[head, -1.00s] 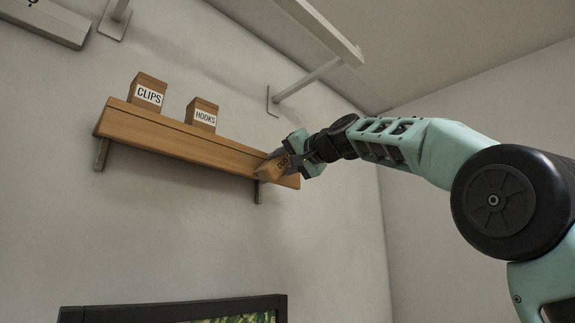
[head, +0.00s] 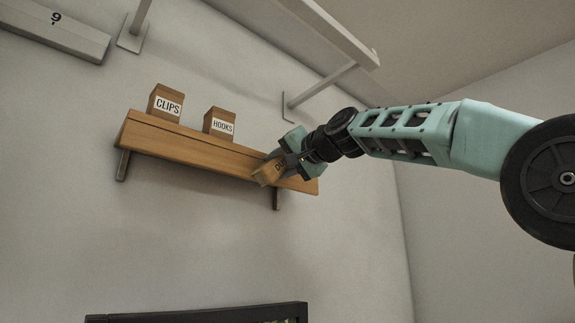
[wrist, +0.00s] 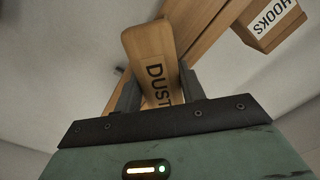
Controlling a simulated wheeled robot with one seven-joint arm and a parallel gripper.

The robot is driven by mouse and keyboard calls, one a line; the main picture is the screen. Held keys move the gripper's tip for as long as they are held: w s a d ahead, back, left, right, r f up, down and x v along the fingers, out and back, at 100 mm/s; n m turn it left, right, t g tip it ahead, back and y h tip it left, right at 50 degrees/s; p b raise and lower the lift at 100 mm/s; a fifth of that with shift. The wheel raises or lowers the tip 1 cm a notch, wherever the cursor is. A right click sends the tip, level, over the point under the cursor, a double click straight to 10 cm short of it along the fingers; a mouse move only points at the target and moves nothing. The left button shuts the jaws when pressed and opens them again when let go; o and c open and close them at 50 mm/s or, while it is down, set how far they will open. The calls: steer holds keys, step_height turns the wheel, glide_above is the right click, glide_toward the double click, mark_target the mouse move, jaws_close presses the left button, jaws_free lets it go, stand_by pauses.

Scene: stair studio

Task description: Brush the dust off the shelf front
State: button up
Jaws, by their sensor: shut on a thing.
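The wooden wall shelf (head: 190,143) runs across the wall in the head view, on dark brackets; part of it also shows in the wrist view (wrist: 208,25). My gripper (head: 290,162) is shut on a wooden block-shaped brush lettered DUST (head: 266,173). In the wrist view the brush (wrist: 149,45) sticks out from between the two dark fingers. In the head view the brush overlaps the right part of the shelf front. I cannot tell whether it touches. No dust can be made out, and the brush's far side is hidden.
Two small boxes stand on the shelf, one marked CLIPS (head: 166,102) and one marked HOOKS (head: 219,124). A pale rail on a wall bracket (head: 325,86) hangs above. A dark-framed picture or screen (head: 200,314) is below. The wall between is clear.

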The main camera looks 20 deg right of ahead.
steer(key=shift+s+a+r+p, duration=0.1)
steer(key=shift+s+a+p, duration=0.15)
steer(key=shift+a, duration=0.35)
steer(key=shift+s+a+p, duration=0.1)
steer(key=shift+a+p, duration=0.15)
steer(key=shift+a, duration=0.3)
steer(key=shift+s+a+r+p, duration=0.1)
steer(key=shift+s+a+p, duration=0.15)
steer(key=shift+a, duration=0.35)
steer(key=shift+s+a+f, duration=0.1)
steer(key=shift+a+f, duration=0.1)
steer(key=shift+a, duration=0.35)
steer(key=shift+s+d+f, duration=0.1)
steer(key=shift+s, duration=0.25)
steer(key=shift+b+v, duration=1.2)
steer(key=shift+v, duration=1.4)
steer(key=shift+s+d, duration=0.1)
steer(key=shift+s, duration=0.05)
steer(key=shift+b+v, duration=0.6)
steer(key=shift+v, duration=0.75)
